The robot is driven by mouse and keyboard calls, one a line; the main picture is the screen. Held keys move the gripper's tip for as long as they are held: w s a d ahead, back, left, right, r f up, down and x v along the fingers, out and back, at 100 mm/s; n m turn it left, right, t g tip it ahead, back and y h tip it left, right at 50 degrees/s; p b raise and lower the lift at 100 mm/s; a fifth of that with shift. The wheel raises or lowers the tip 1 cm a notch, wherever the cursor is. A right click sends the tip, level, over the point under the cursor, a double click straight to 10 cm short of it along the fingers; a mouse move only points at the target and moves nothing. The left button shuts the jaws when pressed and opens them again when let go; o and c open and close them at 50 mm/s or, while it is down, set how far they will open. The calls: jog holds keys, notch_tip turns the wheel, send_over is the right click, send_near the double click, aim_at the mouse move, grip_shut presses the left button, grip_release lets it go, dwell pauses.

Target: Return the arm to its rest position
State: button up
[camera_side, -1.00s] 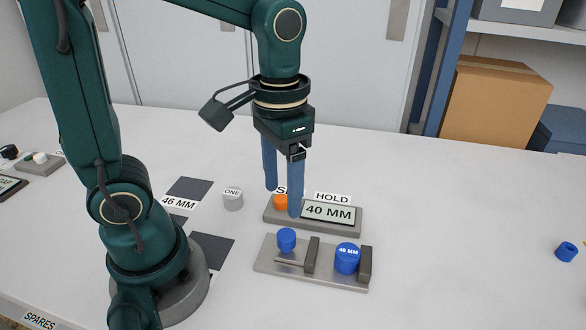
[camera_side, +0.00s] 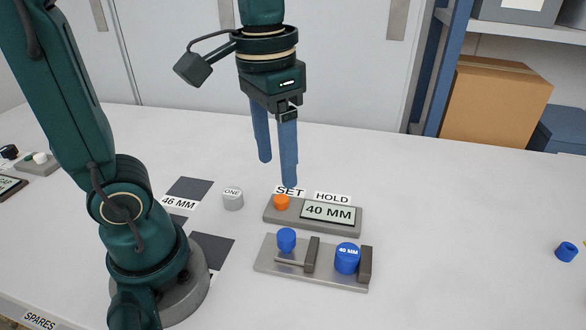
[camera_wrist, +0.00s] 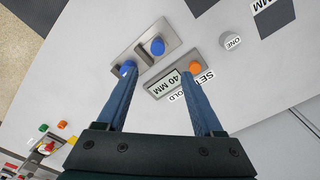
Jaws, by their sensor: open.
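My gripper (camera_side: 277,173) hangs with its two blue fingers pointing down, apart and empty, above and behind the display unit (camera_side: 355,229). In the wrist view the open fingers of my gripper (camera_wrist: 163,100) spread over the bench. The display unit has an orange button (camera_side: 281,202) under a SET label and a screen (camera_side: 328,212) reading 40 MM under a HOLD label. My fingers do not touch the button.
In front of the display lies a metal fixture (camera_side: 275,265) with a blue knob (camera_side: 286,239) and a blue 40 MM cylinder (camera_side: 347,256). A grey cylinder (camera_side: 233,200) marked ONE stands left. A blue ring (camera_side: 567,251) lies far right. Dark squares (camera_side: 211,249) lie near my base.

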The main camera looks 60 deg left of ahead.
jog(key=shift+s+a+f+t, duration=0.15)
jog(key=shift+s+f+t, duration=0.65)
jog(key=shift+t, duration=0.45)
jog(key=shift+s+a+f+t, duration=0.15)
jog(key=shift+s+f+t, duration=0.55)
jog(key=shift+t, duration=0.55)
